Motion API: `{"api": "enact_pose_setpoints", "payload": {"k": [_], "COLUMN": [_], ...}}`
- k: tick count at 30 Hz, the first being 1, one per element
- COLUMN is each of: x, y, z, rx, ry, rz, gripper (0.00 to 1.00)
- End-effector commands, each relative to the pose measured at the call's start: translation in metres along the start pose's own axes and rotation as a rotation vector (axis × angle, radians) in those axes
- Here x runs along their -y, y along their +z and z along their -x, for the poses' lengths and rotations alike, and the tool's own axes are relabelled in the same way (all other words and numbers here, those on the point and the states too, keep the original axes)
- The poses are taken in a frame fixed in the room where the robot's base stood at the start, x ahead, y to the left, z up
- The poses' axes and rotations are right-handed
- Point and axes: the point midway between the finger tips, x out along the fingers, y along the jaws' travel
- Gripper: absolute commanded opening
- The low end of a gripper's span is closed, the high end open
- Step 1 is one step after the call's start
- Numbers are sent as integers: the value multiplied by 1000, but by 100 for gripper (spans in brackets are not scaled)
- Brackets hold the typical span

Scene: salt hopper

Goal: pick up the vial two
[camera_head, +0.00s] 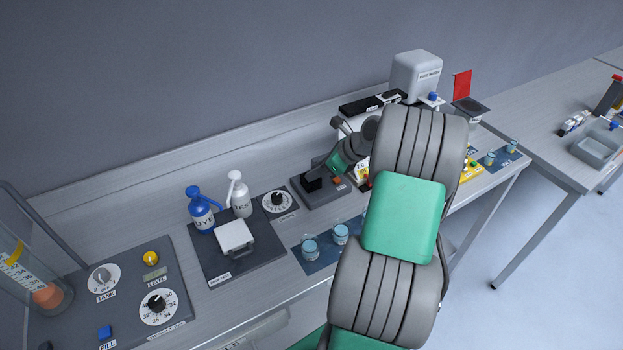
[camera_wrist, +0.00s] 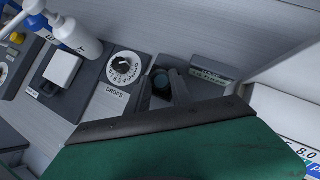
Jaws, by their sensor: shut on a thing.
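My gripper (camera_head: 313,182) is low over the dark grey station right of the drops dial. No number on this vial can be read. In the head view the vial is hidden by the fingers. Two other light-blue vials stand on the blue mat in front: one at left (camera_head: 310,250) and one beside it (camera_head: 341,234).
The drops dial (camera_head: 278,201) is just left of my gripper. A blue bottle (camera_head: 201,210), a white bottle (camera_head: 240,195) and a white-lidded device (camera_head: 235,237) stand further left. More vials (camera_head: 490,158) sit at the right end of the bench. My arm hides the bench middle.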

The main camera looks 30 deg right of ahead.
Motion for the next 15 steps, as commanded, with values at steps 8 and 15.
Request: {"api": "enact_pose_setpoints", "payload": {"k": [8,15], "x": [1,1], "y": [4,37], "z": [4,42], "rx": [1,0], "ry": [-2,-5], "rz": [2,5], "gripper": [0,0]}}
